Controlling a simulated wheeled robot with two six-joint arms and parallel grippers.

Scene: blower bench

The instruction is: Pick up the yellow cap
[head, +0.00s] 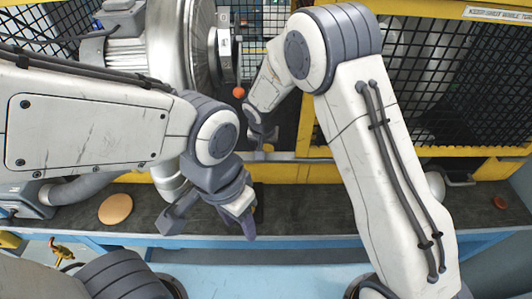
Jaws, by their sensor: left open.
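No thing in the head view is clearly the yellow cap. A small yellow spot (268,148) shows just under my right gripper, too small to identify. A round flat tan-orange disc (115,209) lies on the dark bench top at the left. My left gripper (211,226) is open, its fingers spread and pointing down over the front part of the bench. I see nothing between them. It is to the right of the disc and apart from it. My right gripper (262,137) is small and far back near the machine, and its jaw opening is unclear.
A large grey blower (200,45) with an orange-knobbed lever (239,92) stands at the back. Yellow-framed mesh guards (430,85) close off the back right. The dark bench top (310,212) has a blue front edge. A small reddish-brown object (499,202) lies at the far right.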

